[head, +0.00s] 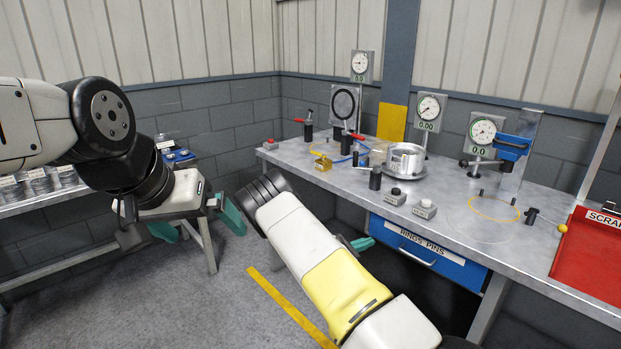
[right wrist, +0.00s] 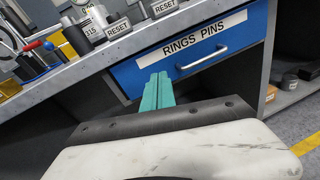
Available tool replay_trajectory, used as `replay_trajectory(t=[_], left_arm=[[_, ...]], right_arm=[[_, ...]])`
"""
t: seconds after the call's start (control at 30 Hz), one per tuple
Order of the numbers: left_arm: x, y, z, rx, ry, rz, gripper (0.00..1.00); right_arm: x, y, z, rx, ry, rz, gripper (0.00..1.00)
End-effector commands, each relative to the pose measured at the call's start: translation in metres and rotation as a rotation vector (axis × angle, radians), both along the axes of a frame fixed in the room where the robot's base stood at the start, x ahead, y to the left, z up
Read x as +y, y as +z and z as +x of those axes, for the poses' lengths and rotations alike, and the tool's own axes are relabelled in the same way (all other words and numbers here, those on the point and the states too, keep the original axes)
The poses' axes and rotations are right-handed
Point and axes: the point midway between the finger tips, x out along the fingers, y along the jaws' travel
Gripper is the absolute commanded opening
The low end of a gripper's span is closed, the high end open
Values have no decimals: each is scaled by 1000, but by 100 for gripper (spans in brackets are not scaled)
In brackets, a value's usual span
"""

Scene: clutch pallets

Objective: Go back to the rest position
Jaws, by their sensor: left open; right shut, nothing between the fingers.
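My left gripper (head: 203,226) hangs at the left of the head view, its teal fingers spread wide and empty. It is over the floor, in front of a side table. My right arm reaches up from the lower right of the head view, and the tip of my right gripper (head: 363,243) shows beside it, near the bench front. In the right wrist view my right gripper (right wrist: 157,90) has its teal fingers together with nothing between them. They appear in front of the blue "RINGS PINS" drawer (right wrist: 225,53); contact cannot be told.
The metal workbench (head: 455,205) carries dial gauges (head: 429,108), a round metal part (head: 405,160), reset buttons (head: 425,208) and a red scrap tray (head: 590,255). A side table with parts (head: 40,185) stands left. The grey floor (head: 215,305) between is clear, with a yellow line.

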Motion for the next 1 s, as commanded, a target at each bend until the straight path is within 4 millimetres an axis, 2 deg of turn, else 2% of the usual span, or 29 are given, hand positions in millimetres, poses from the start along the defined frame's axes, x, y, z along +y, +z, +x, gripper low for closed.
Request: replay_trajectory(t=[0.03, 0.2, 0.37, 0.67, 1.0], left_arm=[[0, 0, 0, 0, 0, 0, 100], [0, 0, 0, 0, 0, 0, 100], [0, 0, 0, 0, 0, 0, 100], [0, 0, 0, 0, 0, 0, 100], [0, 0, 0, 0, 0, 0, 100]], right_arm=[[-10, 19, -9, -38, -74, 71, 0], [-30, 62, -51, -147, -313, 322, 0], [-34, 99, -92, -248, -512, 558, 0], [-12, 169, -167, -432, -813, 1001, 0], [34, 252, -251, -631, -1038, 1487, 0]])
